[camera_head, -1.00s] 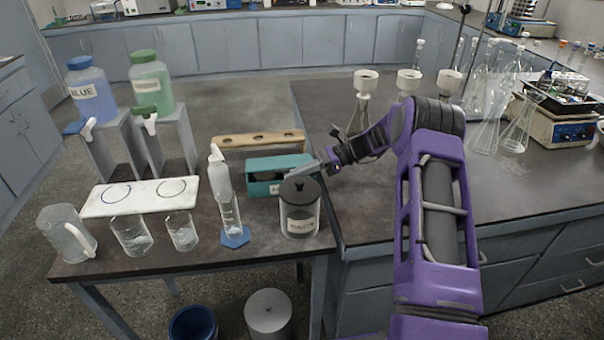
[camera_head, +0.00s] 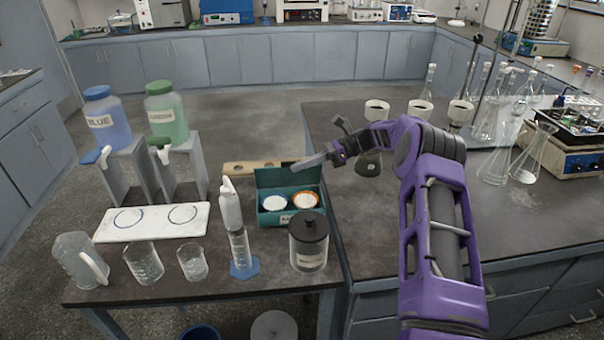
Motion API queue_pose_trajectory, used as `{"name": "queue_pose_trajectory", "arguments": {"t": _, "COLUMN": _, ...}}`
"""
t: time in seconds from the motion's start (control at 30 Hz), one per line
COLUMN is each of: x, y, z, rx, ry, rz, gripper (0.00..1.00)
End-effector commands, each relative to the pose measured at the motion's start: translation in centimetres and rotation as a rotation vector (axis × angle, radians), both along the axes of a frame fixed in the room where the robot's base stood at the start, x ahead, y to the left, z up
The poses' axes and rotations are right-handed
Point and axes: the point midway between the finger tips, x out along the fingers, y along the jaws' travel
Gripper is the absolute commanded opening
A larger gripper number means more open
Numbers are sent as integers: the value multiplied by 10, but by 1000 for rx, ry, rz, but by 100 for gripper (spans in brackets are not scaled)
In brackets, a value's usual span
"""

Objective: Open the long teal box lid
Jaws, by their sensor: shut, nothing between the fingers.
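The long teal box (camera_head: 259,215) stands on the left bench, behind the lidded jar. Its lid (camera_head: 287,178) is raised and stands up along the back edge. Inside the box I see two round white items, the right one with an orange rim. My gripper (camera_head: 298,166) is shut and empty. It is above the right end of the raised lid, pointing left. I cannot tell whether its fingertips touch the lid.
A dark-lidded jar (camera_head: 308,246) stands in front of the box. A wash bottle (camera_head: 230,205) and a cylinder on a blue foot (camera_head: 240,252) are to its left. A wooden rack (camera_head: 240,168) lies behind. Flasks and funnels crowd the right bench's back.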

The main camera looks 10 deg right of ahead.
Motion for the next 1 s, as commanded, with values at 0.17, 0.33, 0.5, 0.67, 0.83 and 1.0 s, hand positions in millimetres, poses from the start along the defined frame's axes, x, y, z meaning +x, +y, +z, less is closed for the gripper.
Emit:
{"name": "queue_pose_trajectory", "arguments": {"t": 0.17, "x": 11, "y": 0, "z": 5, "rx": 1, "ry": -2, "rz": -1, "gripper": 0}}
{"name": "queue_pose_trajectory", "arguments": {"t": 0.33, "x": 17, "y": 0, "z": 7, "rx": 0, "ry": -2, "rz": 1, "gripper": 0}}
{"name": "queue_pose_trajectory", "arguments": {"t": 0.5, "x": 21, "y": 0, "z": 9, "rx": -1, "ry": 0, "rz": 0, "gripper": 0}}
{"name": "queue_pose_trajectory", "arguments": {"t": 0.67, "x": 22, "y": 0, "z": 9, "rx": -1, "ry": -1, "rz": 1, "gripper": 0}}
{"name": "queue_pose_trajectory", "arguments": {"t": 0.83, "x": 22, "y": 0, "z": 9, "rx": -1, "ry": -1, "rz": 1, "gripper": 0}}
{"name": "queue_pose_trajectory", "arguments": {"t": 1.0, "x": 22, "y": 0, "z": 9, "rx": 0, "ry": -1, "rz": 0, "gripper": 0}}
